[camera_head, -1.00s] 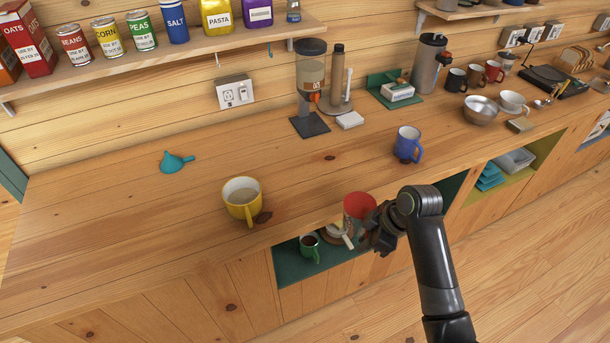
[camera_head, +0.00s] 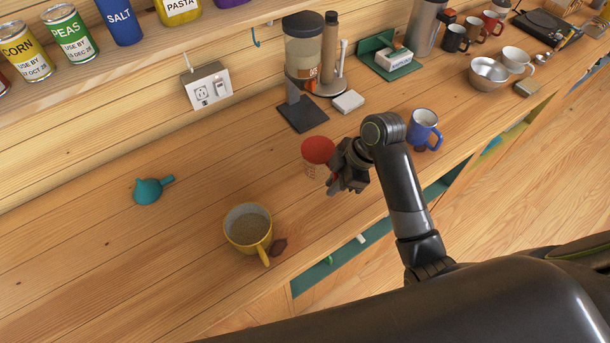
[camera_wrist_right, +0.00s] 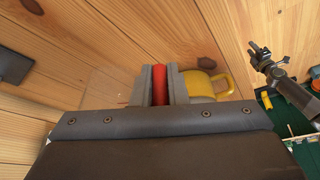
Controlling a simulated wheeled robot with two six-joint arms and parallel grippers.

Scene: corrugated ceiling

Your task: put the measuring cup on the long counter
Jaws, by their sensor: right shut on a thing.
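The measuring cup (camera_head: 315,170) is clear, with red showing at its top. It is upright over the long counter (camera_head: 180,250), between the yellow mug and the blue mug; I cannot tell whether its base touches the wood. My right gripper (camera_head: 338,178) is shut on its right side. In the right wrist view a red strip of the cup (camera_wrist_right: 159,85) shows between the fingers of my right gripper (camera_wrist_right: 159,88), and the clear body is faint to the left. Another gripper, apparently my left (camera_wrist_right: 262,55), is small at upper right; its jaw opening is unclear.
A yellow mug (camera_head: 248,228) stands left of the cup, a blue mug (camera_head: 423,128) to the right. A teal funnel (camera_head: 150,190) lies farther left. A dispenser (camera_head: 303,60) and a white block (camera_head: 348,102) stand behind. The counter's left part is mostly clear.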

